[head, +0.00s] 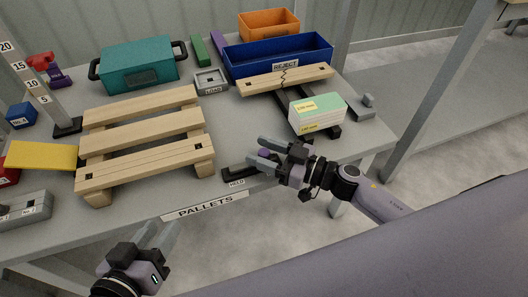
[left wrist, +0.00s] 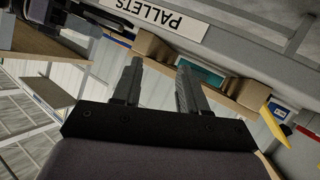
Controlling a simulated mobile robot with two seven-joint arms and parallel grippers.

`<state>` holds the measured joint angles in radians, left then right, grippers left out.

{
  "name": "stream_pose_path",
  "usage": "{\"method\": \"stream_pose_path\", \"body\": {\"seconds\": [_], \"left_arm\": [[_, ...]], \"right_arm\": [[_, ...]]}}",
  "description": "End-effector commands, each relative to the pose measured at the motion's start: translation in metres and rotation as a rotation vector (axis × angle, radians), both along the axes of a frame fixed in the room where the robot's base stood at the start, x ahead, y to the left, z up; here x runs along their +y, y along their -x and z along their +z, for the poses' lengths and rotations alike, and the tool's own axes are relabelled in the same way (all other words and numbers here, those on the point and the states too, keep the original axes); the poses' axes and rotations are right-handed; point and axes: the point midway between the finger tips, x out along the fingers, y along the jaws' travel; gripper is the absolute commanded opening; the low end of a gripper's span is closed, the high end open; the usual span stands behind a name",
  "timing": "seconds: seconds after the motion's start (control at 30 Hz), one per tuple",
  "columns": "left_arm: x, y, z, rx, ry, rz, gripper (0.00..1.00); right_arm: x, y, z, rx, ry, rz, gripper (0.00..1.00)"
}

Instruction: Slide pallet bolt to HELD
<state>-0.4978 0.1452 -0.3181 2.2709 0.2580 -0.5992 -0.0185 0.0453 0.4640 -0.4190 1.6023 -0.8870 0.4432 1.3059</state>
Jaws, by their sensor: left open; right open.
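The pallet bolt is a dark slide fixture (head: 240,173) at the table's front edge, with a purple knob (head: 264,154) at its right part. A HELD label (head: 237,183) sits in front of it. My right gripper (head: 262,152) is open, with its fingers around or right beside the knob; I cannot tell whether they touch it. The gripper hides the right end of the bolt. My left gripper (head: 157,238) is open and empty, below and in front of the table edge. Its two fingers also show in the left wrist view (left wrist: 160,85), apart with nothing between them.
A wooden pallet (head: 145,135) stands left of the bolt. A broken board (head: 285,80) and a green-and-white box (head: 317,112) lie behind my right gripper. A teal crate (head: 140,65) and a blue REJECT bin (head: 278,55) stand at the back. A PALLETS sign (head: 205,206) hangs on the front edge.

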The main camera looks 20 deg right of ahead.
Motion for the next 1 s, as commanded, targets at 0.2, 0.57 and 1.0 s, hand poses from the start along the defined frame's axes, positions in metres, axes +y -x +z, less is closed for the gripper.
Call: {"method": "stream_pose_path", "body": {"seconds": [0.2,0.57,1.0], "left_arm": [[0.0,0.0,0.0,0.0,0.001,-0.001,0.43],[0.0,-0.001,0.005,-0.003,-0.005,0.001,0.43],[0.015,0.005,0.005,-0.005,-0.1,0.028,0.43]], "right_arm": [[0.001,0.0,0.0,0.001,-0.001,0.0,0.53],[0.007,0.0,0.002,0.002,-0.004,0.0,0.0],[0.051,0.002,0.0,-0.001,-0.001,0.001,0.0]]}}
